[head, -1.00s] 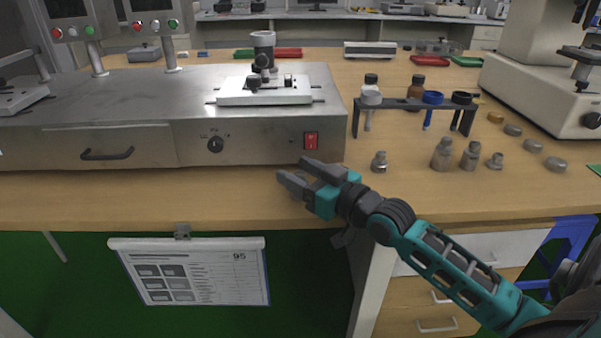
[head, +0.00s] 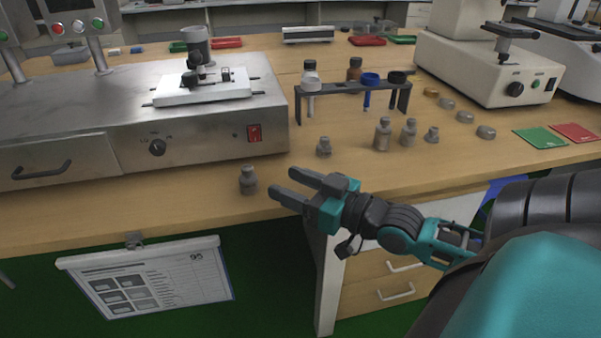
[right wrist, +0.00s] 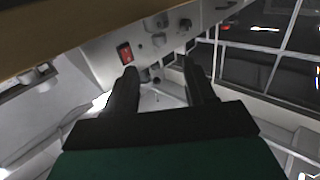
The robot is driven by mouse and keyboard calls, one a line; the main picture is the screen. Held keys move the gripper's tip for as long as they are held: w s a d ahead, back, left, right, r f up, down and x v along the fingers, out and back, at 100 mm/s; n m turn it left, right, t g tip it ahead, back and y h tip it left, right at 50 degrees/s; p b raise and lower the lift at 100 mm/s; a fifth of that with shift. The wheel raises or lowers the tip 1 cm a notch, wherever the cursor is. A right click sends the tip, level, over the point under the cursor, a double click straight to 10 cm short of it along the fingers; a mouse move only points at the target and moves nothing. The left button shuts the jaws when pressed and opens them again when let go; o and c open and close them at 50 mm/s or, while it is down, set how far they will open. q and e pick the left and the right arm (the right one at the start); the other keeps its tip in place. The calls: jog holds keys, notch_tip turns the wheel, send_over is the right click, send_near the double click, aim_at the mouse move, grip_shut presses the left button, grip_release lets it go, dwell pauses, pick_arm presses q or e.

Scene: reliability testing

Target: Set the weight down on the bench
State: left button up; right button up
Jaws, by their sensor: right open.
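A small grey metal weight (head: 248,181) stands upright on the wooden bench (head: 120,208), near its front edge and in front of the steel machine. My right gripper (head: 282,184) is just right of this weight in the head view, its two fingers apart and pointing left at it. A gap shows between the fingertips and the weight, and nothing is held. In the right wrist view both dark fingers (right wrist: 160,70) are spread. I cannot make out the weight clearly there. My left gripper is not in view.
Several similar weights, one of them nearest (head: 323,147), stand further back right. Behind them is a dark rack (head: 350,90) with vials. The steel machine (head: 215,138) with a red switch (head: 254,132) stands close behind the weight. A clipboard (head: 150,278) hangs below the bench edge.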

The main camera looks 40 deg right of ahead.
jog(key=shift+v, duration=0.75)
